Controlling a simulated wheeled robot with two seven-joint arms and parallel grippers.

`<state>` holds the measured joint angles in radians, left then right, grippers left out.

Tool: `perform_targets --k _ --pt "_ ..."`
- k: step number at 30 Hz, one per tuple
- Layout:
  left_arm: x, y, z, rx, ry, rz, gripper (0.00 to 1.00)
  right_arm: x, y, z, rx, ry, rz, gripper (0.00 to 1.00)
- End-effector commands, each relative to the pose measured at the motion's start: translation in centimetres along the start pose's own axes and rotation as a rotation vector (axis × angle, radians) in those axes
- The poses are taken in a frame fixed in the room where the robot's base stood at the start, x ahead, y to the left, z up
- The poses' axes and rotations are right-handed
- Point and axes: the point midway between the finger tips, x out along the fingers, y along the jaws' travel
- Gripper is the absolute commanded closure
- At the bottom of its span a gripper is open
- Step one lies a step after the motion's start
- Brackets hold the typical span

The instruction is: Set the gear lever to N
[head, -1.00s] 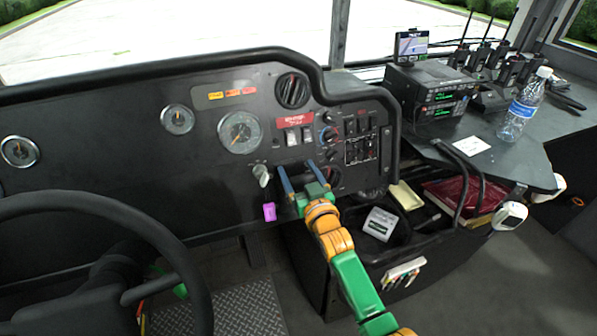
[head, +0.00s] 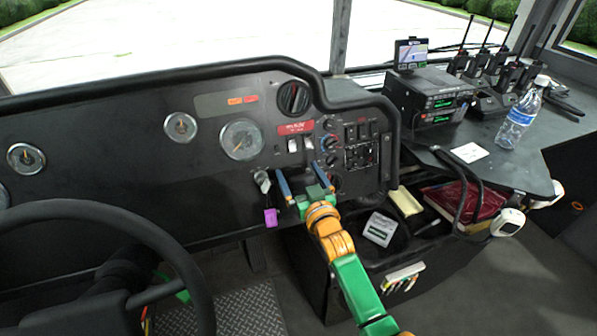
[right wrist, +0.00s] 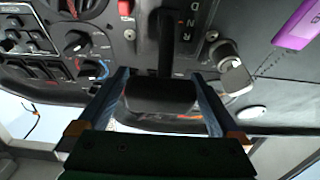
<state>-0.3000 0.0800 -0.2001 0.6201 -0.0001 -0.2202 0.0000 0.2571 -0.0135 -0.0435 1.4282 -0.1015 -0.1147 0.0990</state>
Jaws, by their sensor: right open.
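The gear lever's black knob (right wrist: 160,93) shows in the right wrist view, on a stem coming out of a slot in the black shift plate (right wrist: 192,50). The letters D, N and R (right wrist: 187,37) run beside the slot, with D at the picture's top. I cannot tell which letter the lever stands at. My right gripper (right wrist: 160,100) is open, one blue finger on each side of the knob. In the head view the right gripper (head: 302,178) is at the dashboard's lower edge and the lever is hard to make out.
A key (right wrist: 232,75) with a purple tag (head: 271,217) hangs close beside the lever. Switches and knobs (right wrist: 85,55) lie on its other side. The steering wheel (head: 190,260) is at the left. An open console bin (head: 345,240) stands below right.

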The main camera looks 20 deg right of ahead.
Motion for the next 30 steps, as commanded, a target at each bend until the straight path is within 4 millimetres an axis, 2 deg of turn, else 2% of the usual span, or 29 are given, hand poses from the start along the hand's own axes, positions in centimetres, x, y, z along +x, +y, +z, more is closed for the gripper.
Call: perform_targets --k 6,11,26,28,30 --pt "-1.0 0.0 -0.1 0.000 0.000 0.000 0.60 -3.9 0.0 -0.1 -0.001 -0.003 0.000 0.00" --pt "-1.1 0.0 -0.1 0.000 0.000 0.000 0.60 -5.9 0.0 -0.1 -0.001 -0.001 0.000 0.00" --pt "-1.1 0.0 -0.1 0.000 0.000 0.000 0.60 -6.5 0.0 0.0 0.000 -0.002 0.000 0.00" --pt "-1.1 0.0 -0.1 0.000 0.000 0.000 0.60 -6.9 0.0 0.7 -0.004 -0.041 0.001 0.00" --pt "-1.1 0.0 -0.1 0.000 0.000 0.000 0.60 -8.2 0.1 2.6 -0.011 -0.147 0.002 0.00"
